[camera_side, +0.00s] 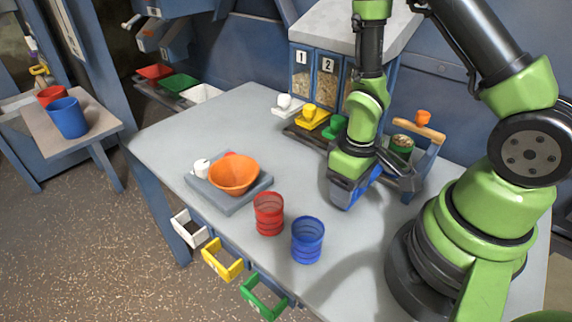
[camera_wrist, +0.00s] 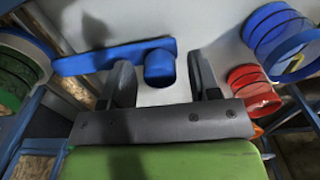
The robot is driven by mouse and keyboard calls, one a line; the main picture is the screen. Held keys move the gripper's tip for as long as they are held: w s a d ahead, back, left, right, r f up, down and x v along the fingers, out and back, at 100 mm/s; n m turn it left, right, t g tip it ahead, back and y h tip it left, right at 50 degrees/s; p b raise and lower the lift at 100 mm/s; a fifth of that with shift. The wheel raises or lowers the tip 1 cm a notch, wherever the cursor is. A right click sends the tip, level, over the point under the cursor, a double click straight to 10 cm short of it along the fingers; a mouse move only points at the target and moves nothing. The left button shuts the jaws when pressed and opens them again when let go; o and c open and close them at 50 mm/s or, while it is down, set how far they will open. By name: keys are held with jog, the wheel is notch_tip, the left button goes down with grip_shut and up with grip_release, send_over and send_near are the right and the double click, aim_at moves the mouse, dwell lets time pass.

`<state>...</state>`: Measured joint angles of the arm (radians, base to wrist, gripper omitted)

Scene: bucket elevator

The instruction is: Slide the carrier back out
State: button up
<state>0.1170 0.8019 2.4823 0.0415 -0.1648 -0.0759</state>
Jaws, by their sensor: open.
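A flat blue bar with a round knob, which looks like the carrier (camera_wrist: 105,58), lies across the upper part of the wrist view. Its knob (camera_wrist: 159,68) sits between the two dark fingers of my gripper (camera_wrist: 162,80). The fingers are open, with a gap on each side of the knob. In the side view my gripper (camera_side: 345,186) points down near the table at the front of the blue carrier (camera_side: 369,178), and hides part of it. A green cup with grain (camera_side: 401,150) stands in that frame.
A red cup (camera_side: 268,214) and a blue cup (camera_side: 308,240) stand in front of my gripper. An orange bowl (camera_side: 234,174) sits on a grey tray (camera_side: 228,202) at the left. Numbered grain bins (camera_side: 326,80) with coloured slides stand behind. The table's left middle is clear.

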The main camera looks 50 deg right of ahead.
notch_tip(320, 180, up, 11)
dwell(0.8)
jog(key=shift+r, duration=0.1)
jog(key=s+a+r+m+t+y, duration=0.1)
jog(key=s+a+r+m+t, duration=0.1)
jog(key=r, duration=0.6)
jog(key=s+a+r+m+t+y, duration=0.1)
jog(key=s+a+r+m+t, duration=0.1)
jog(key=r+t, duration=0.3)
notch_tip(320, 180, up, 3)
jog(key=shift+s+a+f, duration=0.15)
jog(key=shift+s+a, duration=0.4)
jog(key=shift+s, duration=0.1)
